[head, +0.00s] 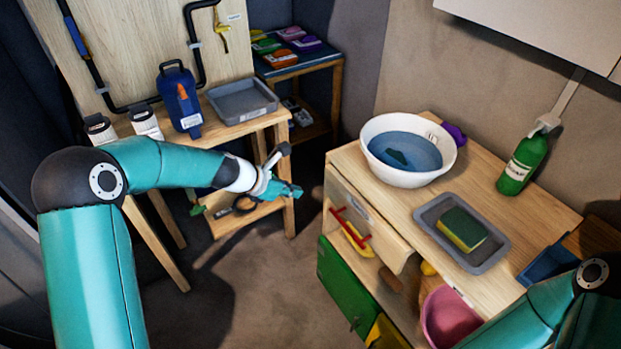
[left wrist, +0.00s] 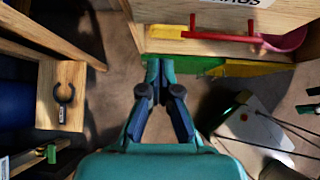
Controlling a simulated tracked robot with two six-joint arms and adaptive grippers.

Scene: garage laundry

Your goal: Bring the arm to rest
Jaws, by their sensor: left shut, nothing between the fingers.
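My left gripper (head: 284,190) is shut and empty at the end of the teal left arm, which reaches in from the left in the head view. It hangs in the air in front of the low wooden shelf of the small table. In the left wrist view its dark fingers (left wrist: 160,72) meet at the tips with nothing between them. A part of my right arm shows at the lower right of the head view, but its gripper is out of frame.
The wooden cabinet (head: 400,215) on the right holds a white basin (head: 375,165) and a grey tray (head: 490,262) with a sponge (head: 461,229). A green door (head: 343,288) stands at its front. A blue jug (head: 181,98) is on the left table. Open floor (head: 255,290) lies between.

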